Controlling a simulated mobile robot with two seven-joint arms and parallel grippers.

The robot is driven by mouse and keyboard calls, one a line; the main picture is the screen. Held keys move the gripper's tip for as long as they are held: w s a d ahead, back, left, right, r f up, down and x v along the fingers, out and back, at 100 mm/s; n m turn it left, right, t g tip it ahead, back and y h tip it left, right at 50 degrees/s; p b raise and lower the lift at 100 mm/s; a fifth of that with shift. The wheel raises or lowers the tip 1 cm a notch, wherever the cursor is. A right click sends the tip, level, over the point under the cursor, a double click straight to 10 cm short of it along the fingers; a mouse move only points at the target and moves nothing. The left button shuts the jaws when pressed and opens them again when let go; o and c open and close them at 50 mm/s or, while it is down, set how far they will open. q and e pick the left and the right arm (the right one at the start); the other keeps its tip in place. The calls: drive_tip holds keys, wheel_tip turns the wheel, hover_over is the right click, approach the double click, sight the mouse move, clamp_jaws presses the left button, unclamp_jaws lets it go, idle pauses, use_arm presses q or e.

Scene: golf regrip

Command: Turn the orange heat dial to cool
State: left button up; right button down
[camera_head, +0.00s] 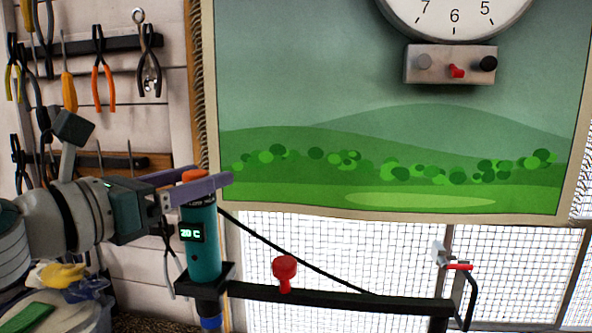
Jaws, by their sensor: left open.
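The orange heat dial (195,175) sits on top of an upright teal heat tool (203,240), whose small display reads about 20 C. The tool stands in a black holder (214,278) at the lower left. My left gripper (205,176) comes in from the left at the height of the dial. Its purple-grey fingers are open, one on the far side and one on the near side of the dial. The near finger hides the dial's lower part. I cannot tell whether either finger touches it. My right gripper is out of view.
A black bar (340,299) runs right from the holder, with a red knob (285,272) and a clamp with a red handle (458,266). Pliers (102,80) and other tools hang on the left wall. A clock (455,15) and control box (450,64) are upper right.

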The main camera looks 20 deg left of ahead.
use_arm(q)
clamp_jaws()
idle(0.6)
